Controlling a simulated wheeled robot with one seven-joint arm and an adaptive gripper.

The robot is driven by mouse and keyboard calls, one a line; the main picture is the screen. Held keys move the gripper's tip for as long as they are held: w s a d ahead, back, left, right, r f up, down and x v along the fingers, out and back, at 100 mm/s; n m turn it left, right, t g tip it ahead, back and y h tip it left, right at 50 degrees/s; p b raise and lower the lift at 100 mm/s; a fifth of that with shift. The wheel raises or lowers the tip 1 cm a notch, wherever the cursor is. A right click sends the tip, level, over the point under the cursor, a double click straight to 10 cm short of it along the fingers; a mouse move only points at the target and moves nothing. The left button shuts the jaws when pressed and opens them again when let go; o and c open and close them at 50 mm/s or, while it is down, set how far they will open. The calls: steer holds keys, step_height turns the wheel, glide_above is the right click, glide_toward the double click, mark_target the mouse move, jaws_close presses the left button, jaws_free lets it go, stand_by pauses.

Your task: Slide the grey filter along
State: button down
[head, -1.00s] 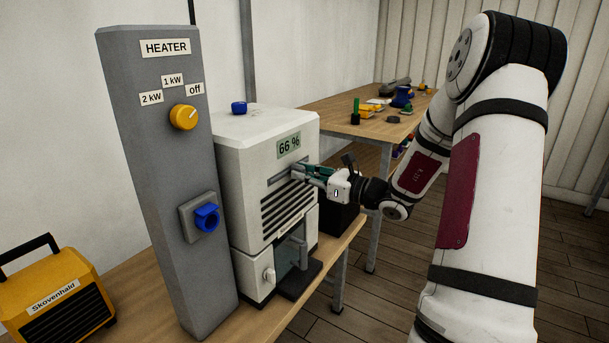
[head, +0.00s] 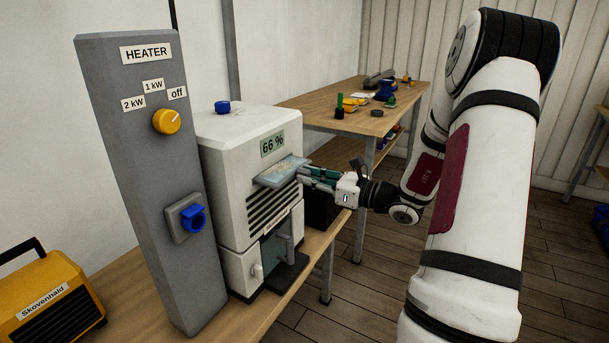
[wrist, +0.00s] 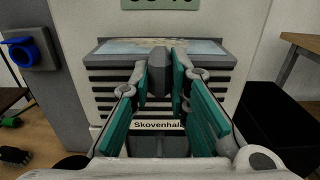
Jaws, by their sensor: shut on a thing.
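The grey filter (head: 281,171) is a flat, framed panel standing part way out of the slot in the front of the white machine (head: 222,140). In the wrist view the filter (wrist: 120,46) lies across the machine's front above the dark louvres. A dark grey grip (wrist: 160,72) stands between my fingertips. My gripper (head: 306,177), with green finger pads, is shut on the filter's grip. The filter's inner end is hidden inside the machine. The display on the machine reads 66 %.
The grey heater post (head: 140,180) with a yellow knob and blue socket stands left of the machine. A yellow Skovenhald heater (head: 45,298) is at lower left. A black box (head: 322,212) sits right of the machine. A table (head: 310,111) with small items stands behind.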

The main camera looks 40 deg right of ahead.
steer(key=p+v, duration=0.2)
steer(key=v, duration=0.4)
steer(key=shift+r, duration=0.15)
steer(key=c, duration=1.4)
jaws_free()
steer(key=shift+c, duration=0.2)
steer(key=shift+s, duration=0.1)
steer(key=v, duration=1.2)
